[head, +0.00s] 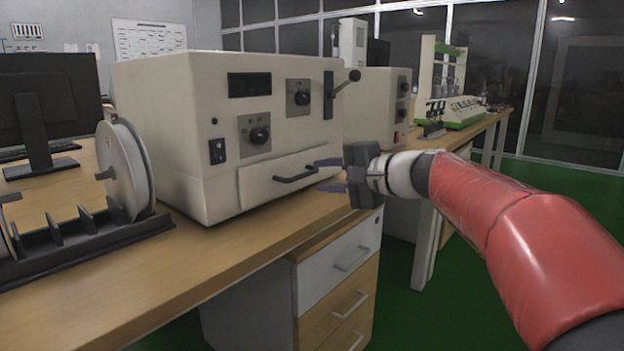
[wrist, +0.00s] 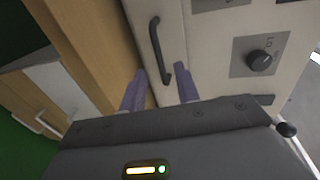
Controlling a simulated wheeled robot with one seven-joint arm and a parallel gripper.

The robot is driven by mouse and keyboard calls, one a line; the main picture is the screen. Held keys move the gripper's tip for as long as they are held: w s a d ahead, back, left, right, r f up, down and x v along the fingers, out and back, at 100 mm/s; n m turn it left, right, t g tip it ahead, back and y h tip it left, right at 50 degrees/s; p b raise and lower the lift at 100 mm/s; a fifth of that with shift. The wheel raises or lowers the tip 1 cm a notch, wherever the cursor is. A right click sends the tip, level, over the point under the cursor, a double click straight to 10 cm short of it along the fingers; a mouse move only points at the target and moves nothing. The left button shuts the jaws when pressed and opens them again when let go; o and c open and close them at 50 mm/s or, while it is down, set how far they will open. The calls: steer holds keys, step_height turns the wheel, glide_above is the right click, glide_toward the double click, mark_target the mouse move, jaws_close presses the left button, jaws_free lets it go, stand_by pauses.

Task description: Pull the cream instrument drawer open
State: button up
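The cream instrument (head: 225,130) stands on the wooden bench. Its cream drawer (head: 262,184) is low on the front face, with a dark bar handle (head: 297,174). The drawer looks closed, nearly flush with the front. My gripper (head: 328,175) is at the right end of the handle with its two purple fingers apart. In the wrist view the fingers (wrist: 160,90) point at the face on either side of the near end of the handle (wrist: 158,48). A gap shows between fingers and handle; I cannot tell whether they touch.
A reel on a black rack (head: 125,165) stands left of the instrument. A lever (head: 345,80) sticks out above the drawer. A cabinet with white and wooden drawers (head: 335,265) is under the bench. Room in front of the instrument is clear apart from my arm.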

mark_target(305, 176)
steer(key=shift+x, duration=2.15)
jaws_close()
